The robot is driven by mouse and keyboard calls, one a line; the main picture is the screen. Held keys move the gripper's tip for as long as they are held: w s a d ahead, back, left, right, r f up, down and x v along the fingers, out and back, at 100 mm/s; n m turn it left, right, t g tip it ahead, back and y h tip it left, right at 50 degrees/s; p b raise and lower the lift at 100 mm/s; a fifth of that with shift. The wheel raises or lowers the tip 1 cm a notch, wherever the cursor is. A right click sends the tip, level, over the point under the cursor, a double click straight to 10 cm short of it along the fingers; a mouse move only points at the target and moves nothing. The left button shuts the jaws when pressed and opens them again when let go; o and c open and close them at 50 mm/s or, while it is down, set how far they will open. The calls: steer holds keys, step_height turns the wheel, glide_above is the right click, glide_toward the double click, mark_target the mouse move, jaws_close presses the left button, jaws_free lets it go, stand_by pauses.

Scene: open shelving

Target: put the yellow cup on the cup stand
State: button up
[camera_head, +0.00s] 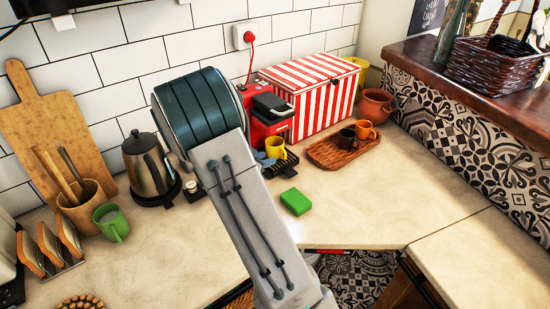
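The yellow cup (277,147) is upright at the front of the red coffee machine (292,128), by its black drip tray (289,163). I cannot tell whether it rests on the tray. A brown wooden tray (322,155), which may be the cup stand, is on the counter to the right. It holds a dark cup (347,138) and an orange cup (366,130). My gripper (265,159) shows only as a small blue-grey part beside the yellow cup on its left. My arm hides the rest, so its opening and any contact are unclear.
A green block (295,201) lies in front of the drip tray. A red-striped box (315,85) and a terracotta pot (375,104) stand behind the wooden tray. A kettle (149,168) and green mug (111,222) are left. The counter right of the block is clear.

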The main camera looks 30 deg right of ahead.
steer(key=s+a+r+n+t+y, duration=0.1)
steer(key=a+r+n+t+y, duration=0.25)
steer(key=a+r+y, duration=0.4)
steer(key=s+a+r+n+t+y, duration=0.15)
steer(key=a+r+n+y, duration=0.3)
steer(key=a, duration=0.55)
steer(key=s+n+g, duration=0.6)
steer(key=s, duration=1.8)
steer(key=shift+s+f+y, duration=0.3)
steer(key=shift+f, duration=0.15)
